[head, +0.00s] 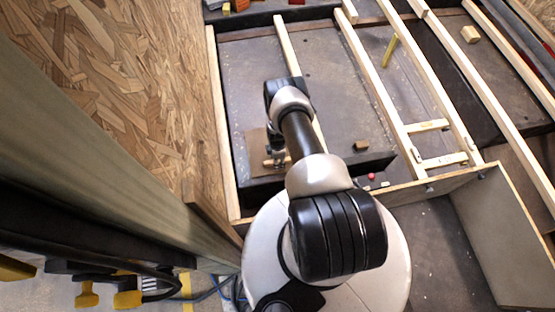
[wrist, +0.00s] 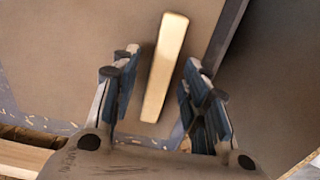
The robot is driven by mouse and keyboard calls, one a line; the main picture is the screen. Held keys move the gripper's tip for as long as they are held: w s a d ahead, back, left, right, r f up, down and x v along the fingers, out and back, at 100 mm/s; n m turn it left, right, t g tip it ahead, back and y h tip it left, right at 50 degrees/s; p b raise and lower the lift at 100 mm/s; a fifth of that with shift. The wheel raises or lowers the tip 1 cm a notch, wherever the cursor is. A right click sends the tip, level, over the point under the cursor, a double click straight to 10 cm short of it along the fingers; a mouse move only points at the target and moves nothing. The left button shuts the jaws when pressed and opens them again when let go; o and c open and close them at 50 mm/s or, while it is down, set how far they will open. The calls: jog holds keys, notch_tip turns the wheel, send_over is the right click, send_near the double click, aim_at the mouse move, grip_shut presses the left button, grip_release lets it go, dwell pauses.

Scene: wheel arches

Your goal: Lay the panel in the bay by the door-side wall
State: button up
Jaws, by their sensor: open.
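A brown panel (head: 254,140) lies on the dark grey floor of the leftmost bay (head: 240,85), beside the chipboard wall. It is partly hidden by my arm in the head view. A pale wooden bar (wrist: 165,62) sits on the panel's brown face, which fills much of the wrist view (wrist: 85,45). My gripper (wrist: 160,70) is open and empty, with one finger on each side of the bar in the picture. I cannot tell how far the fingertips are above the panel. In the head view my gripper (head: 277,152) is over the panel.
The chipboard wall (head: 130,70) rises at the left. Pale wooden rails (head: 375,90) divide the floor into bays. A small wood block (head: 361,146) and a red ball (head: 371,176) lie right of my arm. A yellow stick (head: 389,50) stands farther back.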

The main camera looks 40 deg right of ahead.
notch_tip(320, 180, up, 12)
dwell(0.6)
